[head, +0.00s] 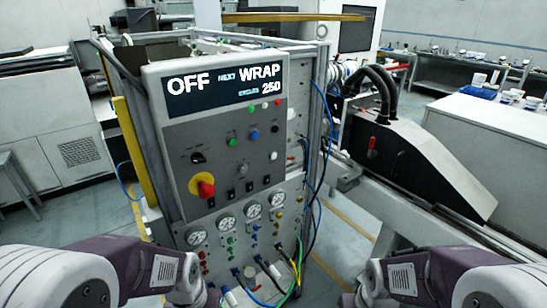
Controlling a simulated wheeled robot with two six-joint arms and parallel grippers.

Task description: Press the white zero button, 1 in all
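The grey control panel (222,172) stands upright in the middle of the head view, facing me. A small round white button (273,155) sits at its right side, below a black button (275,127); I cannot read any label by it. Nothing covers it. The display (225,85) above reads OFF, NEXT WRAP and a cycle count of 250. My two arms show at the bottom left and bottom right, well below and apart from the button. Neither gripper's fingers can be seen.
A blue button (254,135), a green button (232,141) and a red emergency stop on yellow (202,185) share the panel. Gauges (226,225) and cables lie below. A black sloping housing (417,160) stands to the right. The space before the panel face is clear.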

